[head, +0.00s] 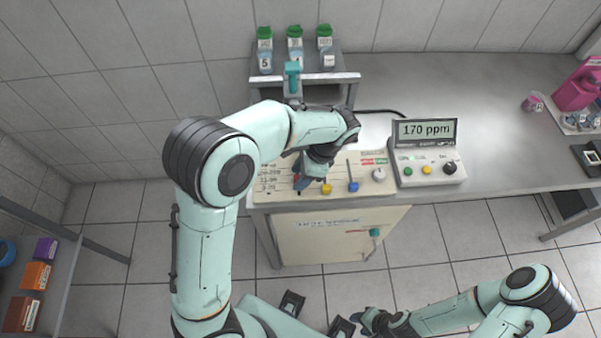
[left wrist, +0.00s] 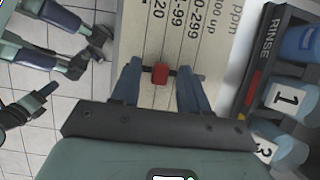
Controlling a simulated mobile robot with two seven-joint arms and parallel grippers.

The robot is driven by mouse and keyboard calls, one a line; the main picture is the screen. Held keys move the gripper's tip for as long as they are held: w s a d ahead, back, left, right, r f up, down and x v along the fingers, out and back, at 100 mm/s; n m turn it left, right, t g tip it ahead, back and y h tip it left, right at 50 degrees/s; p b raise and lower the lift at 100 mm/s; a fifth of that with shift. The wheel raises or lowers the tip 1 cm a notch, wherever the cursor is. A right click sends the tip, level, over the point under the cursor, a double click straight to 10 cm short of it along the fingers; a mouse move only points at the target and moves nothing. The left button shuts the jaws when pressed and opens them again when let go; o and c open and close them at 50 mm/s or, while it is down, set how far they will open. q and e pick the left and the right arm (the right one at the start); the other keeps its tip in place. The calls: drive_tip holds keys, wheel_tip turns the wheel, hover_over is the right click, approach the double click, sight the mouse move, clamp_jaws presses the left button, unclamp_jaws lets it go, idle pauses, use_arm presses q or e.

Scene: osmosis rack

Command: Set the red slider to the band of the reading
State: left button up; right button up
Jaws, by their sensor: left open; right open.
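The meter (head: 427,130) at the bench's right part reads 170 ppm. The panel (head: 265,160) carries a band scale, partly covered by my left arm. In the left wrist view the red slider (left wrist: 159,73) sits on a dark slot at the end marked "20"; labels ending in "-99", "0-299" and "00 up" follow to its right. My left gripper (left wrist: 160,70) is open, with one blue fingertip on each side of the slider, contact unclear. In the head view my left gripper (head: 302,180) is over the panel's left part. My right gripper (head: 358,320) is open and empty, low in front of the bench.
Yellow (head: 327,188) and blue (head: 353,186) knobs stand right of my left gripper. Green-capped bottles (head: 295,50) stand on the rear shelf. A teal handle (head: 374,233) is on the cabinet front. The bench (head: 500,130) right of the meter has free room.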

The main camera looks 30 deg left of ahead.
use_arm(q)
clamp_jaws()
drive_tip(key=w, duration=0.1)
drive_tip(key=a+p, duration=0.1)
drive_tip(key=w+p, duration=0.1)
drive_tip(key=shift+w+a+r, duration=0.25)
drive_tip(key=shift+w+a, duration=0.05)
drive_tip(key=shift+w+a+f, duration=0.15)
drive_tip(key=shift+w+f, duration=0.1)
drive_tip(key=shift+w, duration=0.1)
drive_tip(key=shift+s, duration=0.15)
use_arm(e)
drive_tip(key=shift+w+r, duration=0.75)
drive_tip(key=shift+r, duration=0.35)
use_arm(q)
unclamp_jaws()
drive_tip(key=shift+s+r, duration=0.1)
drive_tip(key=shift+s, duration=0.05)
